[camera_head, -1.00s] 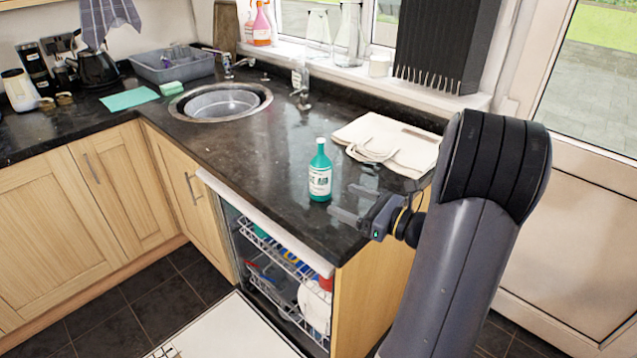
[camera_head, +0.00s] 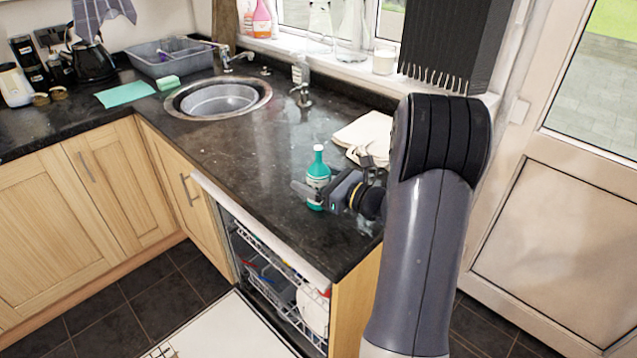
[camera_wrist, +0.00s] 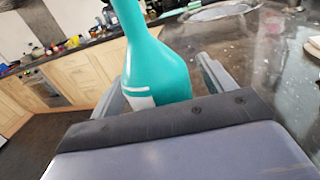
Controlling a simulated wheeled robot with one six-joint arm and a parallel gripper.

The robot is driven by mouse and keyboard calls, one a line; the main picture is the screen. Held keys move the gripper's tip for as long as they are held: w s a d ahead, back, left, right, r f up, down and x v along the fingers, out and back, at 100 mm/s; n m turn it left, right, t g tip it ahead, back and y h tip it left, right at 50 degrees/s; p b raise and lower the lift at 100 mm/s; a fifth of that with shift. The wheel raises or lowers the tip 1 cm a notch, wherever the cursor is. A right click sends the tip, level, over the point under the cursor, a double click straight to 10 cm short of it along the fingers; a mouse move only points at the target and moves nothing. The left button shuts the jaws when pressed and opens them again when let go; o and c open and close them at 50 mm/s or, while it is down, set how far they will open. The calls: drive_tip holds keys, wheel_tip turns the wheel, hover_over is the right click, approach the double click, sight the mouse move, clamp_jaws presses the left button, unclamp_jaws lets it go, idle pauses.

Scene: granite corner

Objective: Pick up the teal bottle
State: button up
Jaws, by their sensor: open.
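The teal bottle (camera_head: 318,172) stands upright on the dark granite counter (camera_head: 262,180), near its front right end. It has a white label and a pale cap. My gripper (camera_head: 312,186) is at the bottle from the right, low on its body, and partly hides its label and lower part. In the wrist view the bottle (camera_wrist: 155,62) stands between the two open fingers (camera_wrist: 158,85), one on each side. I cannot tell whether either finger touches it.
A folded cream cloth (camera_head: 366,134) lies behind my gripper. The open dishwasher (camera_head: 280,290) is below the counter's front edge. The counter left of the bottle is clear.

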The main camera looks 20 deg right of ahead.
drive_tip(key=shift+w+a, duration=0.2)
drive_tip(key=shift+w, duration=0.05)
drive_tip(key=shift+c, duration=0.3)
drive_tip(key=c, duration=1.2)
